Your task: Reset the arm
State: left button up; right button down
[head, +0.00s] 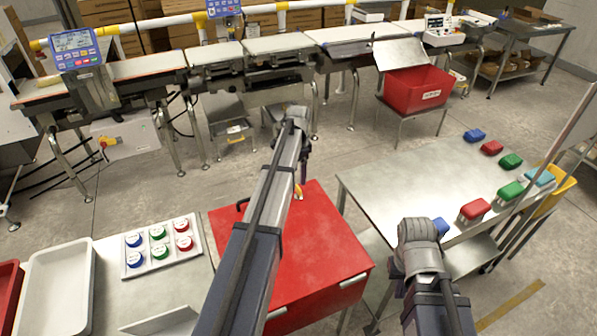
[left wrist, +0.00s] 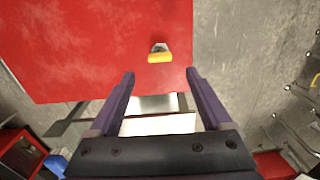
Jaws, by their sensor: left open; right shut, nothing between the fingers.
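My left arm reaches up the middle of the head view, with its left gripper (head: 304,172) above the far part of the red cabinet top (head: 325,235). In the left wrist view, the left gripper's two fingers (left wrist: 160,75) are spread apart with nothing held between them. A small yellow and grey piece (left wrist: 159,54) on the red surface lies just beyond the fingertips. My right arm is at the lower right of the head view. Its right gripper (head: 398,287) is mostly hidden behind the arm, near the front of the steel table, with nothing seen in it.
A steel table (head: 400,190) holds red, green and blue items along its right side. A white tray (head: 161,248) with coloured round pieces lies at left. The conveyor (head: 130,70) runs along the back, with a red bin (head: 415,97) before it. Floor between is clear.

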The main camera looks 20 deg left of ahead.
pick_arm(q)
jog(key=s+d+n+y, duration=0.1)
jog(key=s+d+n, duration=0.3)
jog(key=s+d, duration=2.4)
jog(key=shift+s+d+n, duration=0.4)
jog(key=shift+s, duration=0.2)
